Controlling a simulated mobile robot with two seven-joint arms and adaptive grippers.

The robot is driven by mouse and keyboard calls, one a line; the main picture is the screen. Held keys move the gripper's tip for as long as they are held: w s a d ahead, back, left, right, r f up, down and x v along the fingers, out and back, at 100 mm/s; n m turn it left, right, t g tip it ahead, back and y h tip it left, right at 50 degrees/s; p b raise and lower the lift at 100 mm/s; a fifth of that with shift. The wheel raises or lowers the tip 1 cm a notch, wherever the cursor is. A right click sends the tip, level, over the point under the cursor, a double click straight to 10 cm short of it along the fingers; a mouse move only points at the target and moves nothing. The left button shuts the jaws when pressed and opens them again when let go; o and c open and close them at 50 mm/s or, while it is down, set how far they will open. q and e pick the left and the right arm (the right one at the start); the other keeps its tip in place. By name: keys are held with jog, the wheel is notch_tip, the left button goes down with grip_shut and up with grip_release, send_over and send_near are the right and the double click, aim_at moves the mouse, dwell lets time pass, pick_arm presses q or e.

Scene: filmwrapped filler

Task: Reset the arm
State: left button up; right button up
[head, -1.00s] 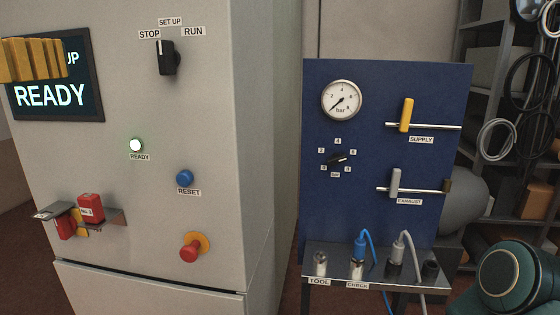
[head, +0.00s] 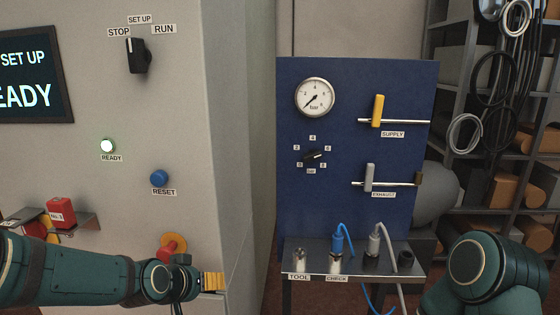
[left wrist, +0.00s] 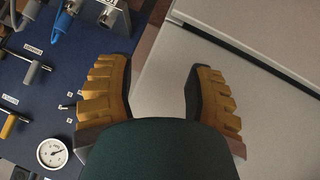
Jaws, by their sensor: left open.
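My left arm comes in low from the left in the head view. Its gripper (head: 213,282) shows as a yellow edge in front of the grey cabinet's lower right part. In the left wrist view the gripper (left wrist: 160,68) has its two yellow ribbed fingers wide apart, with nothing between them. My right arm (head: 485,270) shows at the lower right; its gripper is out of view. The cabinet (head: 195,100) carries a blue RESET button (head: 160,178), a lit READY lamp (head: 107,146), a black selector (head: 137,56) turned up towards SET UP, and a screen (head: 32,75) reading SET UP and READY, partly cut off.
A red stop knob (head: 171,247) on a yellow ring sits just above my left wrist. The blue panel (head: 345,215) has a gauge (head: 314,97), yellow SUPPLY lever (head: 378,110), grey EXHAUST lever (head: 369,177) and hose fittings below.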

pick_arm(q)
jog(key=s+d+f+g, duration=0.2)
jog(key=s+f, duration=0.4)
jog(key=f, duration=0.3)
jog(key=s+d+f+n+g, duration=0.1)
jog(key=s+d+f+g, duration=0.1)
jog(key=s+f, duration=0.4)
jog(key=s+d+f+g, duration=0.2)
jog(key=s+f, duration=0.4)
jog(key=f, duration=0.8)
jog(key=shift+s+d+f+n+g+h, duration=0.2)
jog(key=shift+s+d+n+g+h, duration=0.15)
jog(key=shift+d, duration=0.2)
jog(key=shift+o, duration=0.4)
jog(key=shift+w, duration=0.1)
